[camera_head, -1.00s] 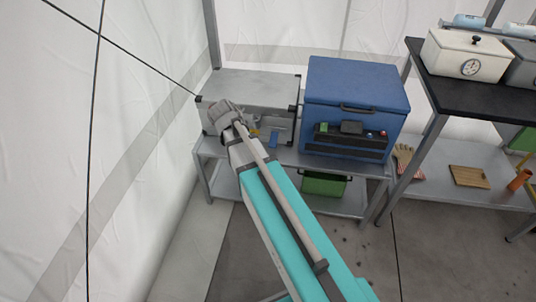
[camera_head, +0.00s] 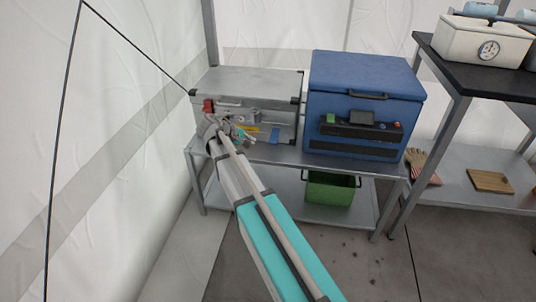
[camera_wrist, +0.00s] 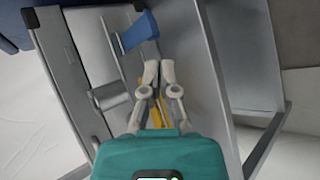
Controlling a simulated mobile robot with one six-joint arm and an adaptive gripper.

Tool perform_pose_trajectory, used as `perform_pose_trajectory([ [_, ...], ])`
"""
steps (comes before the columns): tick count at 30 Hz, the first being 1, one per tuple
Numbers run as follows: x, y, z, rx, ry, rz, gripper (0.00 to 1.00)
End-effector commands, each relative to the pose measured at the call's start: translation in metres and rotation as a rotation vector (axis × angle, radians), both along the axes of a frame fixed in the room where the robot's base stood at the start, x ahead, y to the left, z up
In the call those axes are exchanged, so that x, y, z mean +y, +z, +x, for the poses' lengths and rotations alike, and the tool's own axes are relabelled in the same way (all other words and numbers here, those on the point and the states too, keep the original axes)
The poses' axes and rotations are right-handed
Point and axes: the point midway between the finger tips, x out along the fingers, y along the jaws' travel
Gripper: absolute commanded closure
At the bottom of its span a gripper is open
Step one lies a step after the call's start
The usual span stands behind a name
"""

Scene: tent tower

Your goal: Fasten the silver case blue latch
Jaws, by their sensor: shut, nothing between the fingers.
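The silver case (camera_head: 255,82) stands on the upper shelf at the left in the head view; its front also fills the left of the wrist view (camera_wrist: 70,75). The blue latch (camera_head: 274,136) is low on the case's front, toward the right. It shows in the wrist view as a blue flap (camera_wrist: 138,32), standing at an angle to the case front; I cannot tell whether it is engaged. My gripper (camera_wrist: 160,72) is shut and empty, apart from the blue latch. In the head view my gripper (camera_head: 246,137) is in front of the case, left of the blue latch.
A yellow part (camera_head: 250,129) lies behind my fingers, and a red part (camera_head: 208,105) is at the case's upper left. A blue box (camera_head: 365,75) stands close on the right. The metal shelf (camera_head: 290,155) runs below; a green bin (camera_head: 330,190) sits lower.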

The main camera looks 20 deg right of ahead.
Motion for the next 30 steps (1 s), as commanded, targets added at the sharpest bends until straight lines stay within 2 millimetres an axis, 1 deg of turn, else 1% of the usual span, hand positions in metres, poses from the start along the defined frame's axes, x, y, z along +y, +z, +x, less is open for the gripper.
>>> perform_pose_trajectory([
  [1, -0.001, -0.017, 0.009, 0.004, 0.008, -0.024, 1.0],
  [12, -0.011, -0.058, 0.051, 0.036, 0.06, -0.199, 1.0],
  [16, -0.013, -0.066, 0.062, 0.046, 0.074, -0.246, 1.0],
  [21, -0.014, -0.071, 0.069, 0.053, 0.083, -0.281, 1.0],
  [30, -0.015, -0.069, 0.071, 0.056, 0.085, -0.292, 1.0],
])
